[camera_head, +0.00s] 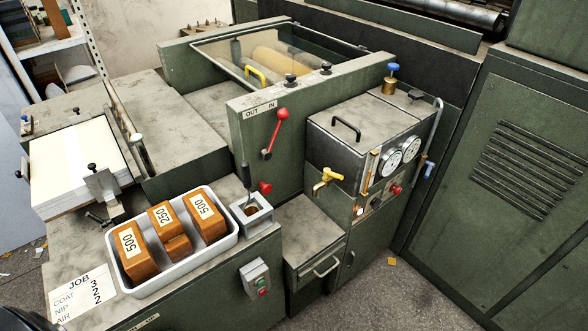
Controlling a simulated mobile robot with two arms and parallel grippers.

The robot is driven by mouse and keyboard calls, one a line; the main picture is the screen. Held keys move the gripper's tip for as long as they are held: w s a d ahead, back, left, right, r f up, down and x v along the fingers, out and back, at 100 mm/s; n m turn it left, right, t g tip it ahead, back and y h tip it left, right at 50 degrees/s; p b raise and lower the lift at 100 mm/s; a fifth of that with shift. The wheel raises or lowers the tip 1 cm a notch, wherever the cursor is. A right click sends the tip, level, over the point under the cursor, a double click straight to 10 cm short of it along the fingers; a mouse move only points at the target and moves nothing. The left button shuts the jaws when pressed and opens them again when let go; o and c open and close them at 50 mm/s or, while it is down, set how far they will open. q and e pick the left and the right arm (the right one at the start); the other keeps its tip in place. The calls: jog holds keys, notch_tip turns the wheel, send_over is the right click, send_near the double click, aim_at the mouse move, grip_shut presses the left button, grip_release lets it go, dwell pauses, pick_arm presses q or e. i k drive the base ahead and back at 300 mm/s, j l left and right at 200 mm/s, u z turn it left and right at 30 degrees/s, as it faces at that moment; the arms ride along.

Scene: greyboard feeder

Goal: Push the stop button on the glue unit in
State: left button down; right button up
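The glue unit (340,143) is a dark green-grey box right of centre, with a black handle on its lid, two round white gauges (402,153) and a yellow tap (326,179). On its front, below the gauges, are a red button or knob (396,190) and another small red-and-dark control (376,204). They are too small to tell which is the stop button or whether it is pressed in. Neither of my grippers shows clearly; nothing is seen touching the glue unit.
A white tray (143,288) holds orange-brown numbered blocks. A red-knobbed lever (274,136) stands beside the OUT/IN label. A green louvred cabinet (505,185) is at right. Floor before the glue unit is mostly clear.

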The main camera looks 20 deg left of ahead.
aim_at(266, 189)
jog(key=i+l+u, duration=0.1)
jog(key=i+l, duration=0.15)
jog(key=i, duration=0.2)
jog(key=i+l+u, duration=0.1)
jog(key=i+l, duration=0.15)
jog(key=i, duration=0.2)
